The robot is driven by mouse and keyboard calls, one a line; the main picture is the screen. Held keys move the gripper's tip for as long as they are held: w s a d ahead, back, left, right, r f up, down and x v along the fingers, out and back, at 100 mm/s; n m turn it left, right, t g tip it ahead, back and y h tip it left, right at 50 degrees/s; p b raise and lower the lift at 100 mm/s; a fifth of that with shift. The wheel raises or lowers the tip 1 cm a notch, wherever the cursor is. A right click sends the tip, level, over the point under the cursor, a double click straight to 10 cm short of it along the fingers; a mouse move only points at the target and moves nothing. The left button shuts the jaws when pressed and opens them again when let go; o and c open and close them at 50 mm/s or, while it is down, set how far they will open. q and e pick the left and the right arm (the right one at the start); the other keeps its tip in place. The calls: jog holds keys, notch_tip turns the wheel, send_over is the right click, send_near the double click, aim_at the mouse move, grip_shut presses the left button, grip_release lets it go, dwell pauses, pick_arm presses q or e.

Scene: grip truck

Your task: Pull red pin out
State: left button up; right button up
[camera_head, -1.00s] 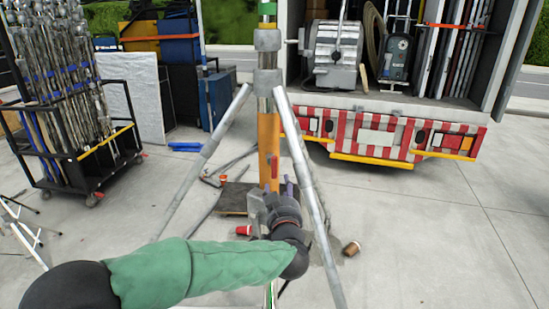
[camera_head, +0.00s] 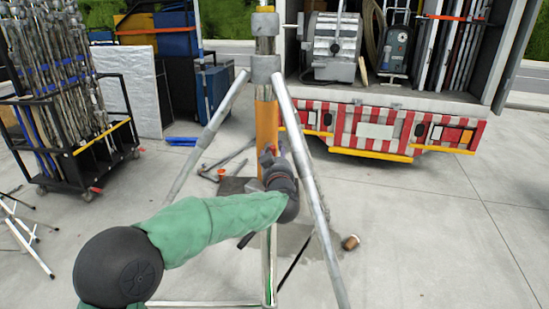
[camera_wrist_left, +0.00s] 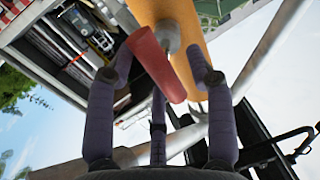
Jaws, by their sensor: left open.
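The red pin (camera_wrist_left: 155,66) shows in the left wrist view as a flat red bar in front of a round metal end on the orange column (camera_wrist_left: 176,14). The column also stands upright in the head view (camera_head: 267,125), between the legs of a metal tripod. My left gripper (camera_wrist_left: 160,75) is open, with purple-grey fingers on both sides of the red pin and a third finger below it. I see no clear grip on the pin. In the head view my left gripper (camera_head: 273,154) is at the column, and the pin is hidden there. My right gripper is not in view.
Tripod legs (camera_head: 207,135) slant down on both sides of my left forearm, the right leg (camera_head: 312,190) close to it. A truck with a striped bumper (camera_head: 375,131) stands behind. A pole cart (camera_head: 75,150) is at left. The right floor is mostly clear.

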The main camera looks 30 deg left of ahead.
pick_arm(q)
jog(key=shift+w+a, duration=0.1)
grip_shut()
jog(key=v, duration=0.2)
jog(key=p+v, duration=0.1)
jog(key=v, duration=0.1)
jog(key=shift+d+f+p, duration=0.1)
jog(key=shift+d+p, duration=0.2)
jog(key=shift+d, duration=0.2)
jog(key=shift+c, duration=0.6)
grip_release()
jog(key=shift+o, duration=0.6)
jog(key=shift+s+d, duration=0.1)
jog(key=shift+s, duration=0.2)
